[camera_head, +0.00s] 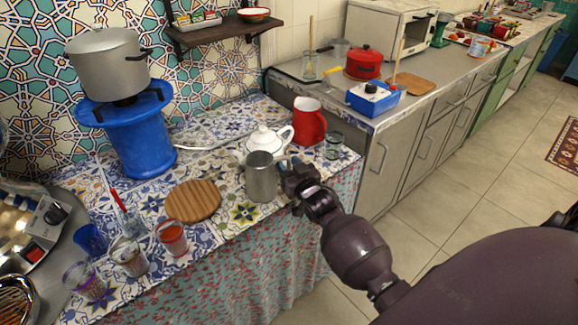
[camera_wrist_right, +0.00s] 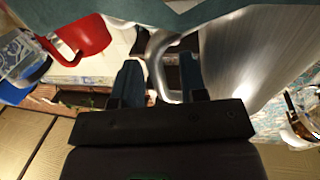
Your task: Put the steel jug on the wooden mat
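The steel jug (camera_head: 262,178) stands upright on the tiled counter, to the right of the round wooden mat (camera_head: 193,200). The mat lies flat and bare. My right gripper (camera_head: 290,165) is at the jug's right side, by its handle. In the right wrist view the jug's shiny body (camera_wrist_right: 245,60) fills the right, and its curved handle (camera_wrist_right: 157,60) passes between the two fingers of my right gripper (camera_wrist_right: 162,80). The fingers look apart, with the handle between them. Firm contact cannot be made out. My left gripper is out of view.
A white teapot (camera_head: 270,141) stands just behind the jug, with a red pitcher (camera_head: 309,122) and a clear glass (camera_head: 333,145) to the right. A blue stand (camera_head: 140,135) carries a large pot (camera_head: 108,65).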

